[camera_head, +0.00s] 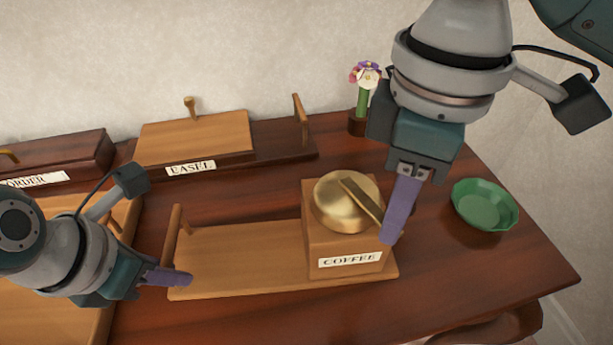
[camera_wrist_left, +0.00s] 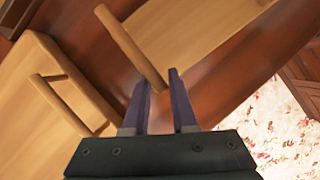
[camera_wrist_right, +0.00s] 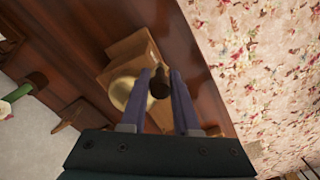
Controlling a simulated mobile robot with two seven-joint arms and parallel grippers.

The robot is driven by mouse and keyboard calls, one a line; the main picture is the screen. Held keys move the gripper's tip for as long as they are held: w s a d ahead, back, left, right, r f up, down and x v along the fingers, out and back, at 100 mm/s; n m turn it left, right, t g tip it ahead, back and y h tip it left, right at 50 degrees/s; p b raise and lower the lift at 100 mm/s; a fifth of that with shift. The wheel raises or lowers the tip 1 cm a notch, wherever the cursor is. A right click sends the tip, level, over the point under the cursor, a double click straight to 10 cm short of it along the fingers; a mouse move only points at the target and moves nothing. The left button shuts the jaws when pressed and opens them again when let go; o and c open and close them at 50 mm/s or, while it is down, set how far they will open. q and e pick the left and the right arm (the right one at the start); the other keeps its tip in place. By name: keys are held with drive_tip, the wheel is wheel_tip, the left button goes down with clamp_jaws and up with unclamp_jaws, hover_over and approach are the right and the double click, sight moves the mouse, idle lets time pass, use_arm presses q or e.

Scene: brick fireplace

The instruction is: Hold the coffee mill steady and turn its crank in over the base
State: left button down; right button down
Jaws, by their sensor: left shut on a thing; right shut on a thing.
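The coffee mill is a wooden box (camera_head: 345,245) labelled COFFEE with a brass dome (camera_head: 335,205). It stands on the right end of a long wooden base board (camera_head: 245,255). A flat brass crank (camera_head: 360,198) runs from the dome toward the lower right, past the box's right edge. My right gripper (camera_head: 393,235) is shut on the crank's dark knob (camera_wrist_right: 160,83), seen between its fingers in the right wrist view. My left gripper (camera_wrist_left: 160,85) is shut on the wooden bar handle (camera_wrist_left: 130,45) at the board's left end. The head view hides most of this grasp.
Behind the mill stands a wooden piece labelled EASEL (camera_head: 195,140), with a box labelled ORDER (camera_head: 60,160) to its left. A flower in a pot (camera_head: 358,123) stands at the back right. A green bowl (camera_head: 485,205) sits near the table's right edge. Bare tabletop (camera_head: 440,270) lies right of the mill.

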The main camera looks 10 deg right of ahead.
use_arm(q)
drive_tip(key=shift+d, duration=0.3)
use_arm(e)
drive_tip(key=w+a+m, duration=0.4)
drive_tip(key=a+m, duration=0.1)
drive_tip(key=m, duration=0.6)
drive_tip(key=w+a+m, duration=0.4)
drive_tip(key=a+m, duration=0.1)
drive_tip(key=m, duration=0.6)
drive_tip(key=shift+m, duration=0.4)
